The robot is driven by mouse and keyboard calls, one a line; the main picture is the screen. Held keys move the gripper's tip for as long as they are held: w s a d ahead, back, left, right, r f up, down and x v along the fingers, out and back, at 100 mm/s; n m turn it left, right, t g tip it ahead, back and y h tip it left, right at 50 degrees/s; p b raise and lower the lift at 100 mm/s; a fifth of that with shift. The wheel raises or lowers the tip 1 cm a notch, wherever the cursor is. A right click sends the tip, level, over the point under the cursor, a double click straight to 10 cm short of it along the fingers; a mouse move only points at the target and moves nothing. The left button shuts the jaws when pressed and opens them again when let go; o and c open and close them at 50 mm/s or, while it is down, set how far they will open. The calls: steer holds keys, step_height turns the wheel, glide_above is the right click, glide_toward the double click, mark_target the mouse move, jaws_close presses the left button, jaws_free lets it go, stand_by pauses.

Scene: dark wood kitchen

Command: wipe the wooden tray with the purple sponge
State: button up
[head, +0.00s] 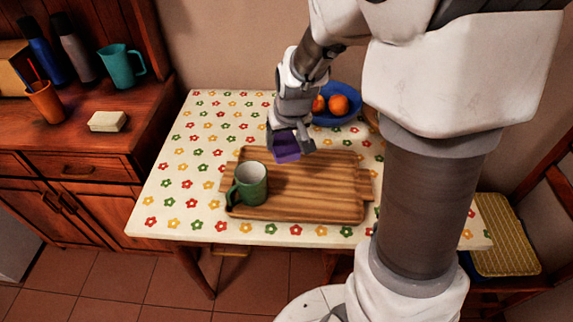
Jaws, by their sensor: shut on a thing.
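The wooden tray (310,205) lies on the table with its striped surface facing up. The purple sponge (286,150) is in my gripper (291,143), which is shut on it over the far part of the tray. I cannot tell whether the sponge touches the tray. A green mug (250,185) with a pale inside stands upright on the left part of the tray, in front and to the left of the sponge.
The table (180,195) has a flowered cloth. A blue bowl (335,118) with orange fruit (338,104) stands behind the tray. On the left sideboard are a pale block (107,121), a teal jug (121,68) and an orange cup (46,103). A chair (505,235) stands right.

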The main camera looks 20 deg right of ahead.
mark_target(287, 156)
steer(key=f+b, duration=0.2)
steer(key=f+n+b, duration=0.1)
steer(key=shift+s+d+f, duration=0.2)
steer(key=shift+d+f, duration=0.05)
steer(key=shift+s+f+n+y+b, duration=0.15)
steer(key=shift+f+n+y+b, duration=0.15)
steer(key=shift+n+b, duration=0.35)
steer(key=shift+s+n+y+b, duration=0.15)
steer(key=shift+n+y+b, duration=0.35)
steer(key=shift+b, duration=0.3)
steer(key=shift+s+a+n+b, duration=0.15)
steer(key=shift+n+b, duration=0.35)
steer(key=shift+n, duration=0.35)
steer(key=shift+f+b, duration=2.15)
steer(key=shift+f, duration=0.75)
steer(key=shift+f+b, duration=0.95)
steer(key=shift+f, duration=0.05)
steer(key=shift+a, duration=0.1)
